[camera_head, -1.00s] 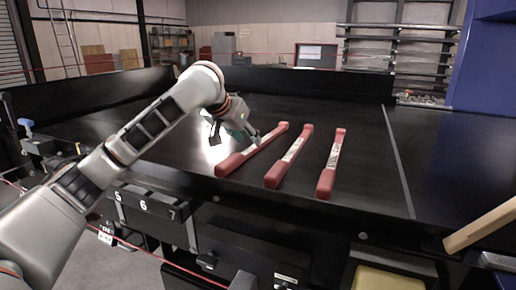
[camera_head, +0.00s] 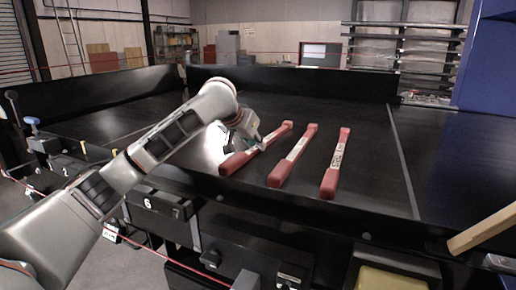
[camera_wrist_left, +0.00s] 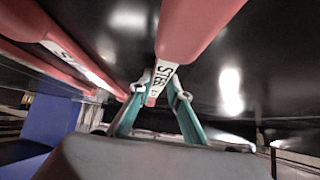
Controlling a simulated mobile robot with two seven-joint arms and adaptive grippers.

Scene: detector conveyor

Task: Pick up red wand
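Three red wands with white printed labels lie side by side on the black conveyor: a left wand (camera_head: 238,161), a middle wand (camera_head: 280,174) and a right wand (camera_head: 330,181). My left gripper (camera_head: 260,144) is down at the left wand, past its middle. In the left wrist view, the teal fingers of my left gripper (camera_wrist_left: 163,78) lie close along both sides of one wand (camera_wrist_left: 190,30), with its label between them. The fingers look closed in against its edges. The wand still lies on the belt. My right gripper is not in view.
The conveyor (camera_head: 360,120) has black side walls (camera_head: 290,84) and a grey seam line (camera_head: 402,160) right of the wands. The belt beyond that line is clear. A wooden bar (camera_head: 482,227) juts in at lower right. Numbered bins (camera_head: 160,203) sit below the front edge.

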